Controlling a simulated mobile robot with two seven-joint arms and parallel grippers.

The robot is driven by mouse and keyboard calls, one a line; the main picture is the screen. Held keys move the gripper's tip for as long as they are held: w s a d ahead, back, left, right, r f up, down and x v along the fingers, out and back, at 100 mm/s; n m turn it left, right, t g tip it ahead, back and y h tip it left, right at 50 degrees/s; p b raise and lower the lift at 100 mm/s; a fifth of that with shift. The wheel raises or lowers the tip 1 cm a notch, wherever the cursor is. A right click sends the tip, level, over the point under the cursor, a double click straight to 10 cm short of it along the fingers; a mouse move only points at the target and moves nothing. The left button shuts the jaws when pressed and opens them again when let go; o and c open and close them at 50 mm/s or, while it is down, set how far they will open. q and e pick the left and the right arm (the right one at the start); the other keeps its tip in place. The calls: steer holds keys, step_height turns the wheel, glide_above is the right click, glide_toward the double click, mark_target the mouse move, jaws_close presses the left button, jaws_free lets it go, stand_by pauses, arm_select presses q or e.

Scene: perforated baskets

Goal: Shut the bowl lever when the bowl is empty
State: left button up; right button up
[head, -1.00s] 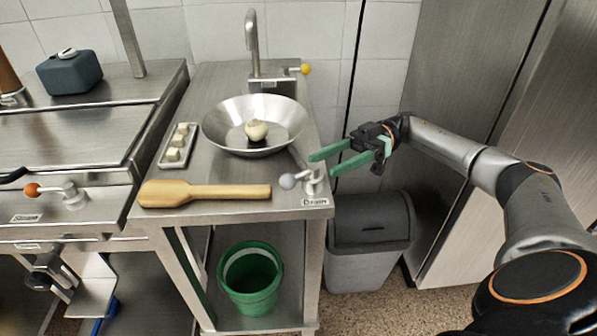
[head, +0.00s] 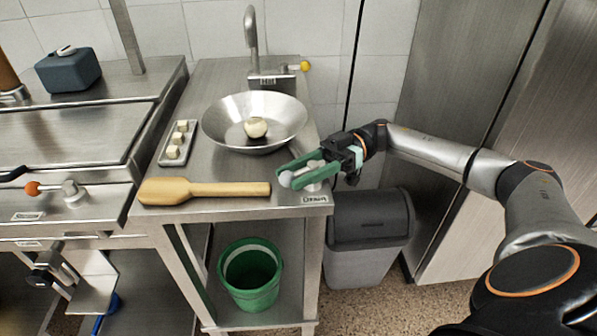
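The wide metal bowl (head: 222,122) is set in the steel counter. A pale, round, onion-like thing (head: 256,128) lies in it, so the bowl is not empty. The bowl lever, with a pale grey knob (head: 286,178), stands at the counter's front right corner above a label that seems to read "Drain". My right gripper (head: 290,174) has reached in from the right at the lever. Its green fingers are apart, one on each side of the lever near the knob. They partly hide the lever, and I cannot tell whether they touch it. My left gripper is not in view.
A wooden paddle (head: 205,191) lies along the counter's front. A small tray (head: 166,158) with pale cubes is left of the bowl. A faucet (head: 251,40) stands behind. A green bucket (head: 251,300) is below, and a grey bin (head: 368,220) stands right of the counter.

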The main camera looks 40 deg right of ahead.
jaws_close()
